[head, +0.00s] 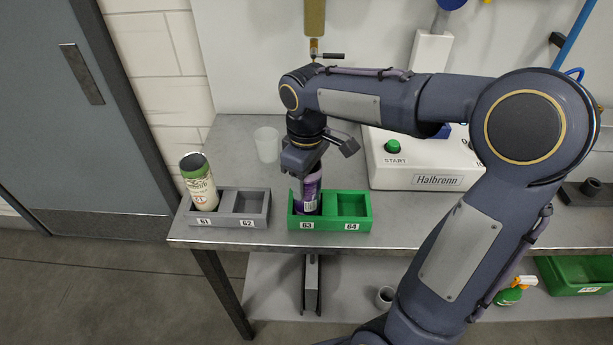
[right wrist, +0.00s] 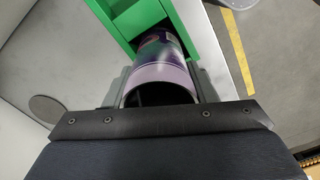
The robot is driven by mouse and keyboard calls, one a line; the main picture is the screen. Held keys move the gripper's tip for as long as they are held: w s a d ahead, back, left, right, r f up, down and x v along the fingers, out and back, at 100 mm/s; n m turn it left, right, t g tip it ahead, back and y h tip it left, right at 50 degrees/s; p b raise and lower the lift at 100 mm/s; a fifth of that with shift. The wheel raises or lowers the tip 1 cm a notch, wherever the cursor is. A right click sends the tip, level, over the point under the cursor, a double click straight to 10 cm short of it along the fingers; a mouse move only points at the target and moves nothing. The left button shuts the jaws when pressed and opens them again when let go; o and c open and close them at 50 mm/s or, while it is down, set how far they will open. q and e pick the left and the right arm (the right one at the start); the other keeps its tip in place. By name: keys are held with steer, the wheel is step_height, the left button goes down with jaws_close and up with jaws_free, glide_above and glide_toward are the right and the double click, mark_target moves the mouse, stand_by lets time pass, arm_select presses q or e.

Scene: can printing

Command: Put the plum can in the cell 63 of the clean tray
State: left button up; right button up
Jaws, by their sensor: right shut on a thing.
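The plum can (head: 311,190) is a purple can standing in cell 63 of the green tray (head: 345,226), its lower part hidden by the tray's front wall. My right gripper (head: 303,174) comes from above and is shut on the can's upper part. In the right wrist view the can (right wrist: 160,70) lies between the fingers of my right gripper (right wrist: 160,92), with its far end inside the green tray (right wrist: 140,18). Cell 64 beside it is empty. My left gripper is not in view.
A grey tray (head: 232,221) with labels 61 and 62 stands to the left; a green-topped cream can (head: 199,182) leans in cell 61, and cell 62 is empty. A translucent cup (head: 266,144) stands behind. The white Halbrenn machine (head: 415,160) stands behind to the right.

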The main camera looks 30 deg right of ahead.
steer(key=o, duration=1)
steer(key=shift+f, duration=0.1)
step_height(320, 180, up, 11)
steer(key=shift+r+p, duration=0.15)
steer(key=shift+p, duration=0.4)
steer(key=shift+r, duration=0.5)
steer(key=shift+s, duration=0.1)
steer(key=s+a+f+m+t+y, duration=0.2)
steer(key=s+f+m, duration=0.2)
steer(key=s, duration=0.4)
steer(key=s+a+f+m+t+y, duration=0.1)
steer(key=s+a+f+m+t, duration=0.1)
steer(key=s+f, duration=0.5)
steer(key=shift+s+f+m+t+y, duration=0.15)
steer(key=shift+s+m+t+y, duration=0.25)
steer(key=shift+s+m+t, duration=0.5)
steer(key=shift+s, duration=0.1)
